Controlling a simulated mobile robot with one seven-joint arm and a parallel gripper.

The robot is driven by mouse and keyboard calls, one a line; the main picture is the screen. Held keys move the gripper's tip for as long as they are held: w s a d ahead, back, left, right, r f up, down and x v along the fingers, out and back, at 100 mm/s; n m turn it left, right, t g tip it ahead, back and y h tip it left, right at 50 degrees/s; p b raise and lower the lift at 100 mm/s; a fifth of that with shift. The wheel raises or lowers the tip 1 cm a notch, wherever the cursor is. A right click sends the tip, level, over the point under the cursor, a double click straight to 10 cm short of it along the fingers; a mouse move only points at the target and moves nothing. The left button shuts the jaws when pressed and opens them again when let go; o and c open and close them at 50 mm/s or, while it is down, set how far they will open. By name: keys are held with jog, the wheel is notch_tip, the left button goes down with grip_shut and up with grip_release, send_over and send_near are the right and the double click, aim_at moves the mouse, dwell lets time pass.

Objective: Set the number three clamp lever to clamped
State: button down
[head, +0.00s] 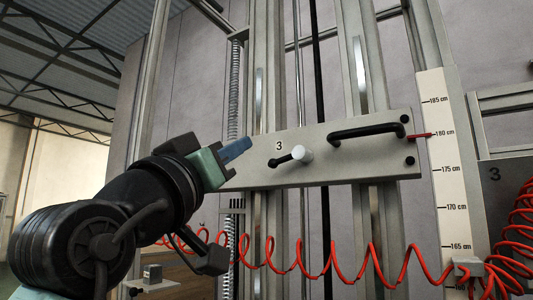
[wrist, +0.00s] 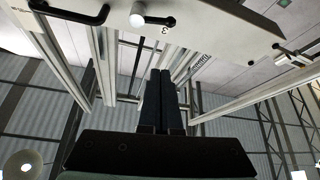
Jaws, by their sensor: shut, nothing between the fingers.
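The number three clamp lever (head: 289,158) is a short black arm on a light grey plate (head: 345,165) marked 3. It points right and slightly up from its pivot, ending in a pale round knob (head: 302,154). In the wrist view the lever (wrist: 155,20) and its knob (wrist: 138,15) show at the top edge. My gripper (head: 248,144) is shut and empty, its blue fingers in front of the plate's left end, left of the lever and apart from the knob.
A black bar handle (head: 366,131) is on the plate, right of the lever. A red pointer (head: 420,136) sits near 180 on the white scale (head: 440,180). A coiled red hose (head: 375,262) hangs below the plate. Upright metal rails (head: 367,60) stand behind it.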

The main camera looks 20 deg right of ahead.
aim_at(290, 159)
jog(key=p+x, duration=0.7)
jog(key=x, duration=0.3)
jog(key=shift+s+d+f+p, duration=0.1)
jog(key=shift+d+f+p, duration=0.1)
jog(key=shift+f, duration=0.45)
jog(key=shift+d+f+p, duration=0.15)
jog(key=shift+d+f, duration=0.05)
jog(key=shift+f, duration=0.5)
jog(key=shift+s+d+f+p, duration=0.1)
jog(key=shift+d+f+p, duration=0.1)
jog(key=shift+f, duration=0.45)
jog(key=shift+a+n+y, duration=0.2)
jog(key=shift+n+y, duration=0.2)
